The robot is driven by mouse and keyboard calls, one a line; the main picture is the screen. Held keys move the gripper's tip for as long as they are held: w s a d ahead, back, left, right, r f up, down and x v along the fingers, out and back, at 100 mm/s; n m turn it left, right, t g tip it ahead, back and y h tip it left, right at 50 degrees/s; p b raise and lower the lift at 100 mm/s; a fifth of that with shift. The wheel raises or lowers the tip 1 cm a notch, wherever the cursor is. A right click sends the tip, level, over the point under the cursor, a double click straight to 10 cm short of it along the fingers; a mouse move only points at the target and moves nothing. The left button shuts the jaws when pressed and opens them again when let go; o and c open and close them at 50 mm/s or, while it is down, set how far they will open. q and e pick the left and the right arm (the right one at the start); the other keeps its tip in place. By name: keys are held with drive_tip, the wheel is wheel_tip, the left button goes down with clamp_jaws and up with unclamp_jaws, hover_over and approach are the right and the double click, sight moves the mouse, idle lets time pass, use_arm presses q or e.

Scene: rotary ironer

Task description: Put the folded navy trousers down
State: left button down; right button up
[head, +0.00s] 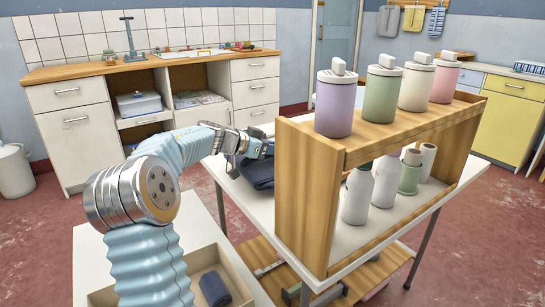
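The folded navy trousers (258,174) are a dark bundle at the white table's left side, beside the wooden shelf unit. My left gripper (262,150) is right above them, its dark fingers close to or touching the cloth. The shelf's end panel stands just right of the fingers and the bundle. I cannot tell whether the fingers are shut on the cloth, or whether the bundle rests fully on the table. Another dark navy folded piece (214,288) lies in a shallow tray (178,262) at the bottom. My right gripper is not in view.
The wooden shelf unit (300,195) stands on the white table (350,238), with several lidded canisters (335,108) on top and bottles (357,193) below. A wooden lower shelf (375,283) sits under the table. Cabinets (75,130) line the back wall.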

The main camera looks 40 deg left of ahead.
use_arm(q)
wheel_tip(320, 180, down, 2)
drive_tip(key=shift+f, duration=0.1)
drive_tip(key=c, duration=0.9)
unclamp_jaws()
drive_tip(key=shift+s, duration=0.1)
wheel_tip(320, 180, up, 5)
hover_over(239, 166)
drive_tip(key=shift+f, duration=0.15)
